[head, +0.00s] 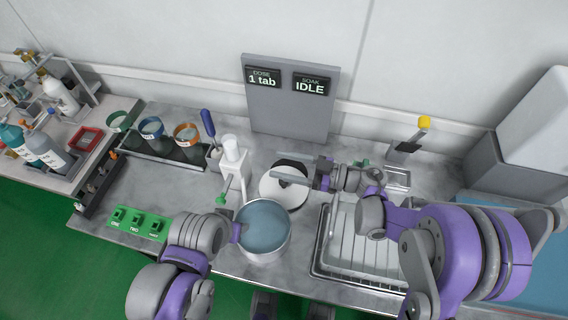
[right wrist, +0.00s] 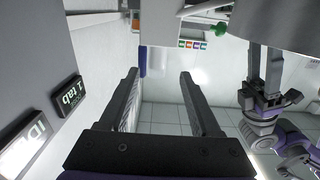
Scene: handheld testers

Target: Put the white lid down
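A round white lid (head: 284,196) shows in the head view, behind the round grey pot (head: 263,226) of bluish liquid, with a black area at its back edge. My right gripper (head: 298,174) is over the lid from the right and covers part of it; I cannot tell whether they touch. In the right wrist view its two fingers (right wrist: 162,85) stand wide apart with nothing seen held between them. My left gripper's hand is beside the pot's left side, its fingertips hidden in the head view. Its fingers (right wrist: 264,75) show in the right wrist view, their opening unclear.
A white dispenser (head: 232,158) stands left of the lid, and a panel reading "1 tab" and "IDLE" (head: 288,105) stands behind. A dish rack (head: 360,245) is to the right. Several coloured-rim cups (head: 152,128) and a green button strip (head: 138,222) are at left.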

